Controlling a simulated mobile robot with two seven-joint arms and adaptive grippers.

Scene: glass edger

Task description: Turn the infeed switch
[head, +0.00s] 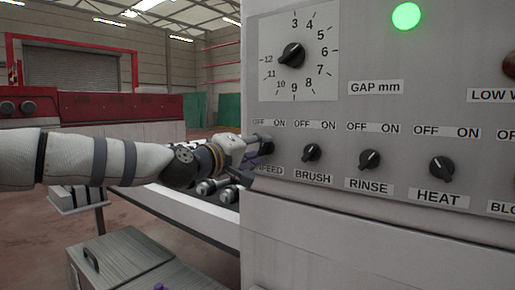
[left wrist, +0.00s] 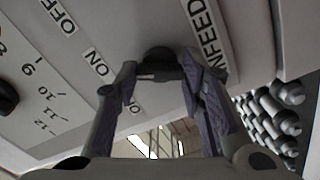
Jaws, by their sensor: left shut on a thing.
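The infeed switch (left wrist: 160,56) is a small black rotary knob on the light grey panel, beside its INFEED label (left wrist: 208,45) in the left wrist view. My left gripper (left wrist: 159,76) has one dark finger on each side of the knob and is shut on it. In the head view my left gripper (head: 262,147) reaches in from the left to the panel's left edge. My right gripper is not in view.
To the right on the panel are the BRUSH knob (head: 312,152), RINSE knob (head: 369,160) and HEAT knob (head: 441,168). The gap dial (head: 291,55) and a lit green lamp (head: 406,16) are above. A roller conveyor (left wrist: 272,115) lies beside the panel. A grey cabinet (head: 125,262) stands below.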

